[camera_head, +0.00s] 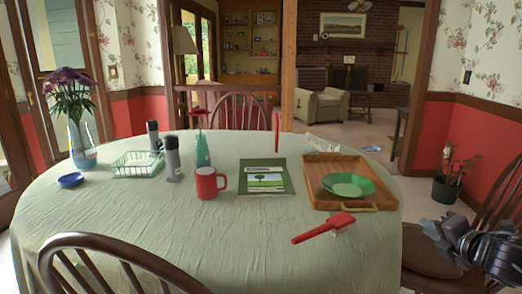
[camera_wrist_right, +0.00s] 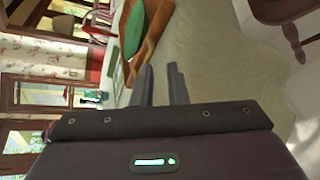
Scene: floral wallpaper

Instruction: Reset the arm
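My right gripper (camera_head: 428,228) is at the right edge of the head view, off the table's right side and over a brown chair. In the right wrist view its two fingers (camera_wrist_right: 160,68) stand a small gap apart with nothing between them. It touches no object. My left gripper is not in view.
The round table (camera_head: 110,235) has a pale green cloth. On it are a wooden tray (camera_head: 318,178) with a green plate (camera_head: 348,185), a red-handled tool (camera_head: 322,228), a red mug (camera_head: 206,184), a book (camera_head: 265,178), a wire basket (camera_head: 138,165) and a flower vase (camera_head: 82,148).

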